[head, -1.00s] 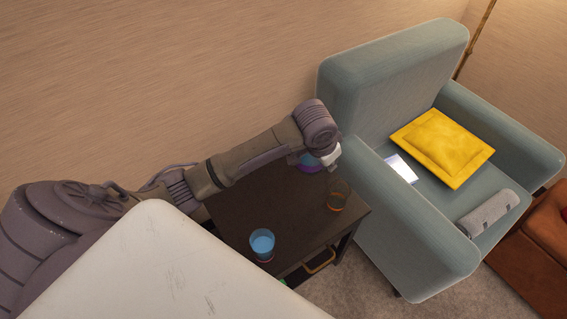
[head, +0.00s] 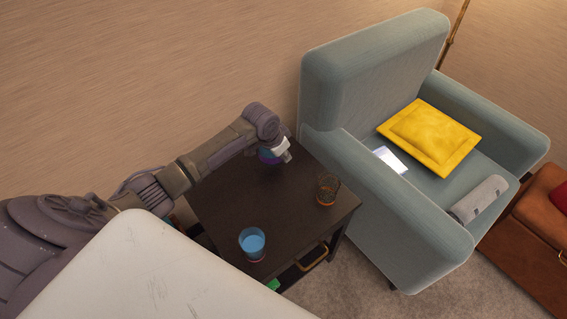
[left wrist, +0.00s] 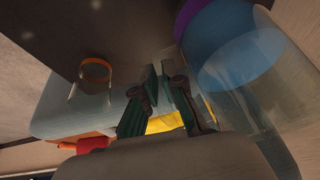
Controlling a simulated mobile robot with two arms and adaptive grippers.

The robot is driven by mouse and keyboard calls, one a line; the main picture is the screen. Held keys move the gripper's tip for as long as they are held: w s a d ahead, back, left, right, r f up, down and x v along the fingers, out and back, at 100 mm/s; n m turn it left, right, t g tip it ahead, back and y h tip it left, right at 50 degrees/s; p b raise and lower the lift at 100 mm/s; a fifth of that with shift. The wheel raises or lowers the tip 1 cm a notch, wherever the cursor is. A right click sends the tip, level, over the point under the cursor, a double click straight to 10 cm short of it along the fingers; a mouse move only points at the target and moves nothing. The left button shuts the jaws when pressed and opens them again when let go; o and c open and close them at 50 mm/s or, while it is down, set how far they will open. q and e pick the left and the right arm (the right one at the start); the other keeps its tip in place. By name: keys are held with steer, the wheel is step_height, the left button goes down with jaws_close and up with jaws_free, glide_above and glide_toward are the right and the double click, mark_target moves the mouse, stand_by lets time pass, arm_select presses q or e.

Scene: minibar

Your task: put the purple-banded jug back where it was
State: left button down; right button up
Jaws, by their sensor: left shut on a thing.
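The purple-banded jug (head: 268,157) is partly hidden under my left wrist, at the far end of the dark table (head: 240,200). In the left wrist view the clear jug (left wrist: 238,60) fills the upper right, with blue contents and a purple band next to the dark tabletop. My left gripper (head: 285,155) is shut on the jug at its side; its fingers also show in the left wrist view (left wrist: 165,90). The exact grip point is unclear. I cannot tell whether the jug's base touches the table. My right gripper is not in view.
A glass with orange trim (head: 327,190) stands near the table's right edge. A blue-filled glass (head: 252,243) stands near its front. A grey-blue armchair (head: 340,100) with a yellow cushion (head: 430,137) is close on the right. The tabletop's middle is clear.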

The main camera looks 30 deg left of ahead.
mark_target(284, 162)
arm_select(q)
steer(key=shift+w+a+f, duration=0.1)
steer(key=shift+f, duration=1.8)
steer(key=c, duration=1.7)
jaws_free()
steer(key=shift+f, duration=0.25)
steer(key=o, duration=0.4)
steer(key=shift+o, duration=0.2)
steer(key=shift+s+r, duration=0.2)
steer(key=shift+r, duration=0.1)
steer(key=p+v, duration=0.1)
steer(key=v, duration=1)
steer(key=shift+r, duration=0.35)
steer(key=shift+s, duration=0.15)
